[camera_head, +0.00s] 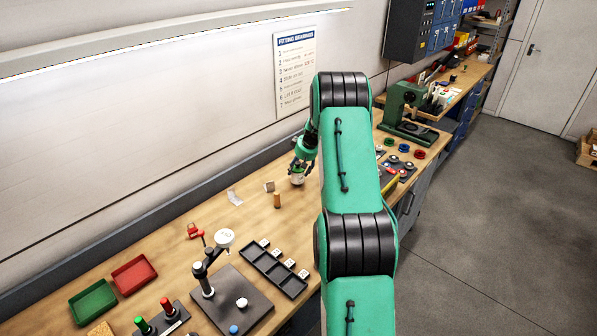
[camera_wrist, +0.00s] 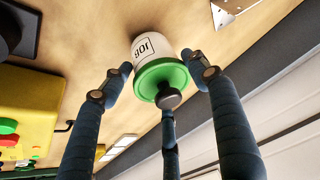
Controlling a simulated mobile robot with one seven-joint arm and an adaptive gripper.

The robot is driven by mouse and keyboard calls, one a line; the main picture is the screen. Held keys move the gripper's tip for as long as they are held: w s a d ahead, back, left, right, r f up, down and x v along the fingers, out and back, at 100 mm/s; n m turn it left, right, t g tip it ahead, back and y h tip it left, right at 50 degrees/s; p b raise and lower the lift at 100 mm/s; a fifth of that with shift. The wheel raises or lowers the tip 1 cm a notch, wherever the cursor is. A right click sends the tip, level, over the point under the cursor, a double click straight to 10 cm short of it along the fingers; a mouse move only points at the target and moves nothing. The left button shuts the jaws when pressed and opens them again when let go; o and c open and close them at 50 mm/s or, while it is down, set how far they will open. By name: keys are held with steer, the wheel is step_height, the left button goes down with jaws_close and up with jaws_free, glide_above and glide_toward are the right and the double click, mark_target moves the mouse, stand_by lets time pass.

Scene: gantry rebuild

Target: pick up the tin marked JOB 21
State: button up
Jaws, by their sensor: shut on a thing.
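A white tin (camera_wrist: 147,45) with a green lid (camera_wrist: 161,76) and a dark knob shows in the wrist view. I cannot tell whether the tin touches the bench.
On the bench (camera_head: 180,220) near the tin stand a small brown cylinder (camera_head: 277,200) and a tan block (camera_head: 269,186). A green press (camera_head: 405,108) stands beyond.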

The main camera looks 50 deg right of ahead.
step_height(320, 180, up, 3)
steer(key=shift+f, duration=0.15)
steer(key=s+a, duration=0.3)
steer(key=s, duration=0.1)
steer(key=s+a, duration=0.4)
steer(key=s+a+r, duration=0.1)
steer(key=s+a, duration=0.2)
steer(key=s, duration=0.1)
steer(key=shift+a, duration=0.2)
